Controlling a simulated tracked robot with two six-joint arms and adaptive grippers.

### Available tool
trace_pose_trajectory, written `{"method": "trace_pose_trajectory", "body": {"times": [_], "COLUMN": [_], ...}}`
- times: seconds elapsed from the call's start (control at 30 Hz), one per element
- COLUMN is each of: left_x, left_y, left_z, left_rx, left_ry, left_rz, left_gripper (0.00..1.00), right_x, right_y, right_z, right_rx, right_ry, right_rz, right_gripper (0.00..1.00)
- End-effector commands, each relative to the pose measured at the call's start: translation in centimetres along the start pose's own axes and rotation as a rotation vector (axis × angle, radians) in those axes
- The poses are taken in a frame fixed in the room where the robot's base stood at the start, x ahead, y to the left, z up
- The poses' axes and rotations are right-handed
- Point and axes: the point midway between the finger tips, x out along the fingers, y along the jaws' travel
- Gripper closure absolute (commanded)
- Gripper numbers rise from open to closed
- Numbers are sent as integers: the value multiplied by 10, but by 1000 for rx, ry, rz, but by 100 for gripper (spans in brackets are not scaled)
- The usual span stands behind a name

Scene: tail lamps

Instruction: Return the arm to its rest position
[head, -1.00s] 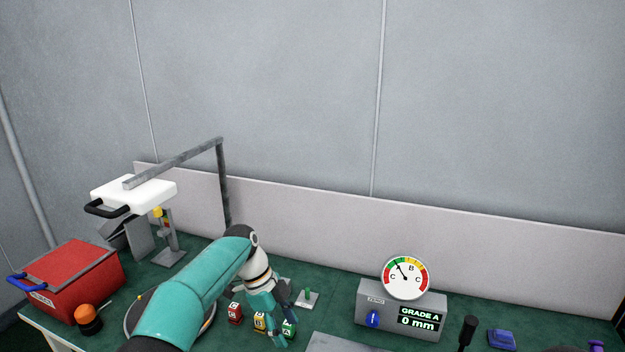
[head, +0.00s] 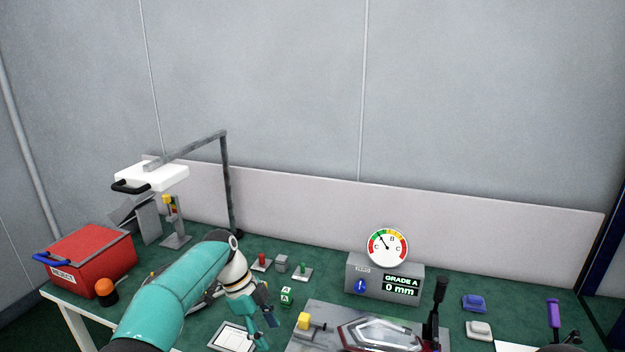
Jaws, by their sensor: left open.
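My left arm comes in from the lower left in teal. My left gripper (head: 262,328) is open and empty, pointing down over the green bench top between a white tablet-like card (head: 233,337) and a grey fixture plate (head: 322,313). A small green block with a white letter (head: 287,296) stands just beyond it, apart from the fingers as far as I can tell. A clear-and-red tail lamp (head: 390,333) lies on the fixture plate. My right gripper is not clearly in view.
A red reject bin (head: 90,258) and an orange button (head: 106,291) are at left. A grey gauge box (head: 385,277) reads Grade A, 0 mm. A black lever (head: 438,300), blue block (head: 474,303) and purple-handled tool (head: 553,314) are at right. A white lamp (head: 152,177) overhangs the left.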

Motion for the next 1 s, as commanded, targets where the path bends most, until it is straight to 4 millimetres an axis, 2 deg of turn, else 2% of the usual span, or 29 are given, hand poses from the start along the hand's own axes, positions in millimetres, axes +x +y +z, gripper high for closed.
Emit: {"method": "trace_pose_trajectory", "body": {"times": [0.1,0.37,0.57,0.7,0.8,0.9,1.0], "left_x": [19,68,127,182,215,241,258], "left_y": [21,64,114,170,214,258,301], "left_z": [17,44,64,70,68,60,48], "left_rx": [-37,-127,-319,-565,-764,-980,-1218], "left_ry": [15,38,37,17,-4,-27,-45], "left_rz": [74,182,240,260,254,229,181], "left_gripper": [44,44,44,44,44,44,44], "right_x": [0,0,0,0,0,0,0], "right_y": [0,0,0,0,0,0,0], "right_z": [0,0,0,0,0,0,0], "right_rx": [0,0,0,0,0,0,0], "right_ry": [1,0,0,0,0,0,0], "right_rz": [0,0,0,0,0,0,0], "right_gripper": [48,48,48,48,48,48,48]}}
